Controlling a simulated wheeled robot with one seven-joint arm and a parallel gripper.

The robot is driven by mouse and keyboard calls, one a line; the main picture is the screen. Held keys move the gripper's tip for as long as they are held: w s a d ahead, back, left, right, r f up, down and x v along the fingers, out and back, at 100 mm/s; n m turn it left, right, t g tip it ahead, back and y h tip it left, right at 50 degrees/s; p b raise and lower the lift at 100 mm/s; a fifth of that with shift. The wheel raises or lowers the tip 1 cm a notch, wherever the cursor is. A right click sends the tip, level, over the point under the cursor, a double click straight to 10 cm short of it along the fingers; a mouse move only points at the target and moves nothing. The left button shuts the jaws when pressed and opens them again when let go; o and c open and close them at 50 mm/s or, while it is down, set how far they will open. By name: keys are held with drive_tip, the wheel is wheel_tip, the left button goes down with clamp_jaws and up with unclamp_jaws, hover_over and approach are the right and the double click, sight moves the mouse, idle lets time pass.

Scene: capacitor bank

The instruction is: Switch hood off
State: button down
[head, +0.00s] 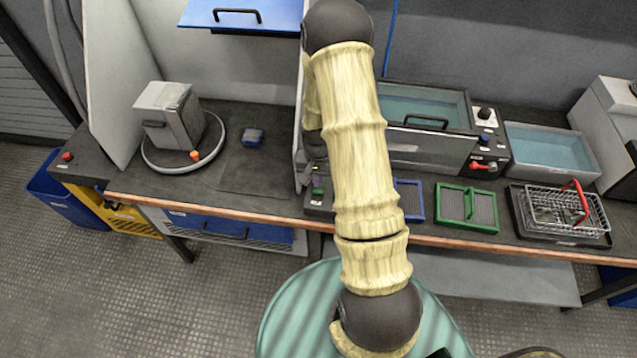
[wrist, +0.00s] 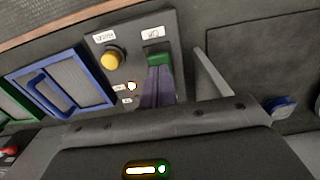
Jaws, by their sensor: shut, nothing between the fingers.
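A small dark control panel (wrist: 186,55) is in the wrist view, with a green rocker switch (wrist: 158,59) under a white label too small to read surely. A yellow knob (wrist: 112,60) and a lit lamp (wrist: 131,86) sit left of the switch. My gripper (wrist: 155,72) is shut and empty, its tips at the green switch, overlapping its lower part. I cannot tell whether they press it. The green switch also shows in the head view (head: 318,190) at the bench's front edge. The hood has a raised blue sash (head: 240,16). My arm hides the gripper in the head view.
A blue-framed tray (wrist: 60,85) lies left of the panel in the wrist view. In the head view, a green-framed tray (head: 467,226) and a wire basket (head: 566,210) stand right.

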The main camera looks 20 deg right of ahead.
drive_tip(key=shift+f+b, duration=0.7)
drive_tip(key=shift+f, duration=0.3)
idle(0.8)
drive_tip(key=shift+r+p, duration=2.7)
drive_tip(key=shift+r, duration=0.8)
drive_tip(key=s+a+r+n+t, duration=0.1)
drive_tip(key=s+a+r+n, duration=0.2)
drive_tip(key=s+r, duration=0.3)
drive_tip(key=s+a+r+n+t, duration=0.1)
drive_tip(key=s+a+r+n, duration=0.2)
drive_tip(key=r, duration=1.2)
drive_tip(key=s+a, duration=0.3)
drive_tip(key=shift+s+a+n+t, duration=0.2)
drive_tip(key=shift+a+n+t, duration=0.1)
drive_tip(key=shift+n, duration=0.1)
